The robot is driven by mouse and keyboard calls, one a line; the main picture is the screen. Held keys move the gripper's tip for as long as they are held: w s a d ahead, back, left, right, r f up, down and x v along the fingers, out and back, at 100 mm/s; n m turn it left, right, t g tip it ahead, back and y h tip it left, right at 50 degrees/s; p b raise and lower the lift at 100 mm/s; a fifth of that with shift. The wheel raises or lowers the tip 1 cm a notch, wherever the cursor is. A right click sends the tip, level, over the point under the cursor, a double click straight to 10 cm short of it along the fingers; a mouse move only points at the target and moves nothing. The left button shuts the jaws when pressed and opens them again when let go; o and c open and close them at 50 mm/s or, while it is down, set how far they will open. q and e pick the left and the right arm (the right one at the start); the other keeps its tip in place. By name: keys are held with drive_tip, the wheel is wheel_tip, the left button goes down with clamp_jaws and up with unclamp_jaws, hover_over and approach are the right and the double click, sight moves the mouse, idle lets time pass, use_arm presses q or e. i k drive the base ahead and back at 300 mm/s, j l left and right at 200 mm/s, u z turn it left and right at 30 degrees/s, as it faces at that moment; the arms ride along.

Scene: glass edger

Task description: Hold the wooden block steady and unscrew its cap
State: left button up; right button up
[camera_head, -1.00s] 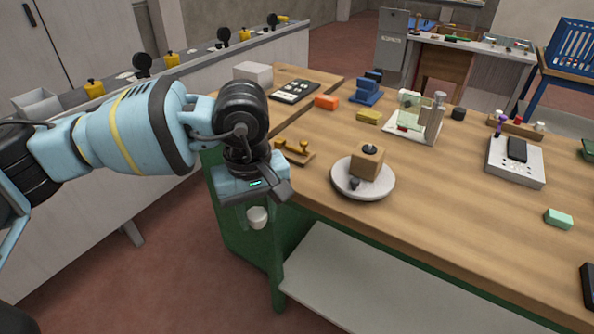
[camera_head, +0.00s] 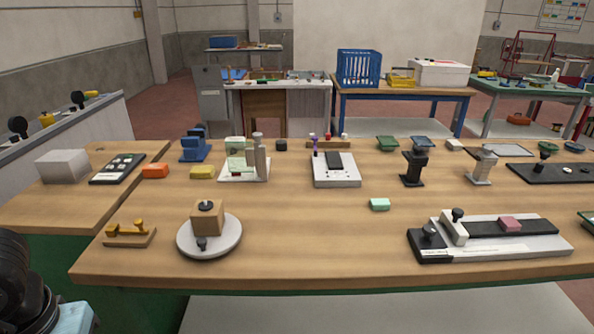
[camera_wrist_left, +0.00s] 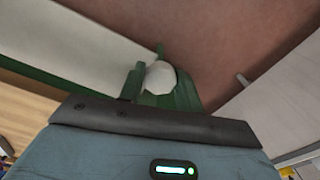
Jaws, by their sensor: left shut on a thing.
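The wooden block (camera_head: 208,222) sits on a round white plate (camera_head: 231,238) near the front left of the wooden bench. Its black cap (camera_head: 206,206) is on top of it. A small black knob (camera_head: 201,244) is at the block's front, on the plate. My left gripper (camera_wrist_left: 160,86) is shut on a white rounded object (camera_wrist_left: 160,74) between its green fingers, in the left wrist view. It is off the bench's front, away from the block; in the head view only part of that arm shows at the lower left. My right gripper is not in view.
A wooden stand with yellow handles (camera_head: 130,236) lies left of the plate. A white-and-black slide fixture (camera_head: 490,238) is at the front right. A mint block (camera_head: 380,204) lies mid-bench. The bench between plate and fixture is clear.

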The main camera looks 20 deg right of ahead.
sight(207, 218)
drive_tip(key=z, duration=1.05)
drive_tip(key=i+z, duration=0.25)
drive_tip(key=i+l, duration=0.15)
drive_tip(key=i, duration=0.75)
